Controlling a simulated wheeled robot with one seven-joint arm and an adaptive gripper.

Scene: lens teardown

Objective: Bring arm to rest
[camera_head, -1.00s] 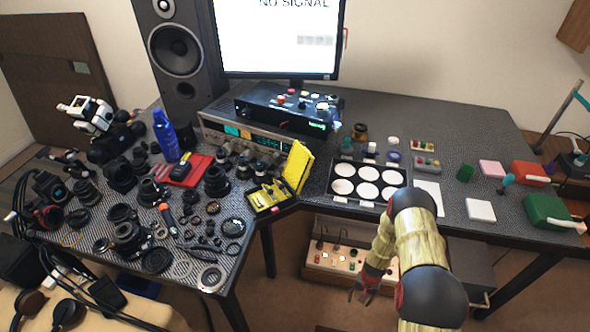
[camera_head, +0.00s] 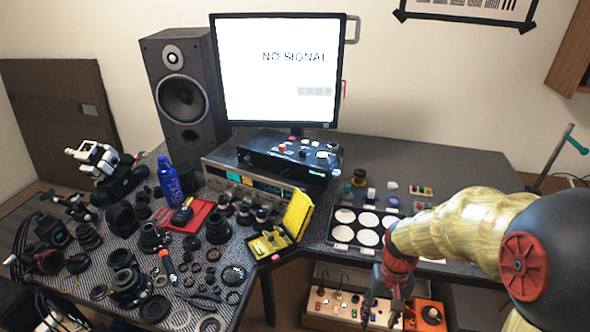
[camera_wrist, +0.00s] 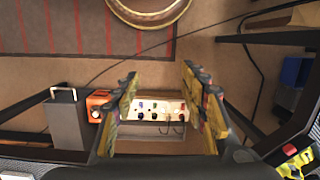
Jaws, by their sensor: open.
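My arm reaches in from the right of the head view, with its yellow links in front of the right part of the desk. My gripper (camera_head: 388,300) hangs low before the desk's front edge, pointing down. In the wrist view my gripper (camera_wrist: 160,100) shows two fingers well apart with nothing between them. Beyond the fingers, the floor and a pale box with knobs (camera_wrist: 152,108) are seen from above. No object touches the fingers.
The desk (camera_head: 440,160) carries a tray of white discs (camera_head: 343,235), a yellow case (camera_head: 297,213) and many lens parts on its left wing. A speaker (camera_head: 180,90) and a monitor (camera_head: 270,70) stand behind. An orange box (camera_head: 425,316) sits beneath the desk.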

